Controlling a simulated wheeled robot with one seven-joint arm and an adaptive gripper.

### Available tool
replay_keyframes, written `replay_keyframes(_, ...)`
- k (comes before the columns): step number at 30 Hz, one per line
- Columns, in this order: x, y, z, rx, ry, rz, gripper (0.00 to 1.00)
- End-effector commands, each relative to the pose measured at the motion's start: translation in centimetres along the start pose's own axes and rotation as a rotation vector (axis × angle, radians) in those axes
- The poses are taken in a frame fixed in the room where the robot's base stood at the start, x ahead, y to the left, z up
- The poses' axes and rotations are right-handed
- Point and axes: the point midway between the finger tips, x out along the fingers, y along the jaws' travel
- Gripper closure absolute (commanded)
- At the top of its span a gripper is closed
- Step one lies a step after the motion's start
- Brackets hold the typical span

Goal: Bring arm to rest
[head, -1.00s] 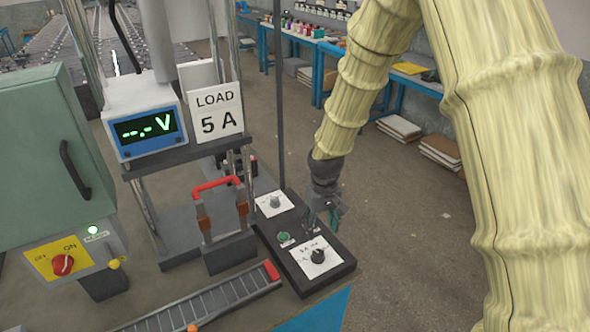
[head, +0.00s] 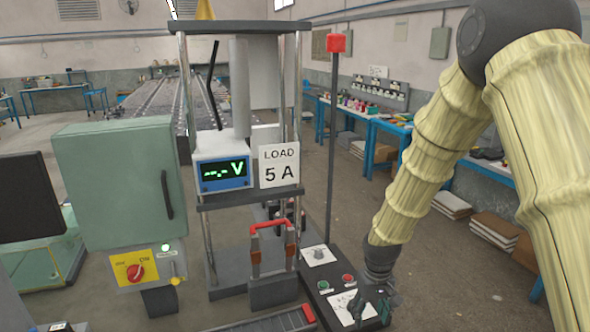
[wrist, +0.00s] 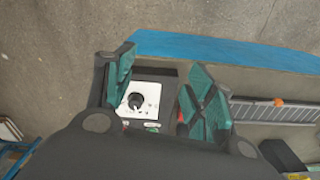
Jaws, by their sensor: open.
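My arm, in a pale yellow sleeve, comes down from the right side of the head view. My gripper (head: 376,300) hangs at its end, over or just in front of the black control panel (head: 322,276). In the wrist view my gripper (wrist: 160,95) has its green-padded fingers spread apart with nothing between them. Behind the fingers shows a white plate with a black knob (wrist: 135,101) on the panel. How high the fingers are above the panel I cannot tell.
A test stand holds a voltmeter (head: 223,174) reading dashes and a LOAD 5 A sign (head: 279,165). A red-handled clamp (head: 271,228) stands beside the panel. A green cabinet (head: 113,180) is at left. A pole with a red lamp (head: 336,42) rises behind the panel.

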Motion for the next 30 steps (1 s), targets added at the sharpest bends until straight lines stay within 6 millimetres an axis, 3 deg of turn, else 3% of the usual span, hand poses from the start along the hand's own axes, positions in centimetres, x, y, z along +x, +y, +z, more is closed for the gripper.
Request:
replay_keyframes(10,5.2,-1.1,2.8,0.008,-0.004,-0.022,0.45)
replay_keyframes(17,9.8,-1.4,6.1,0.030,-0.004,-0.040,0.45)
replay_keyframes(23,15.7,-1.9,11.9,0.066,-0.009,-0.056,0.45)
replay_keyframes(30,21.8,-2.3,20.9,0.118,-0.007,-0.058,0.45)
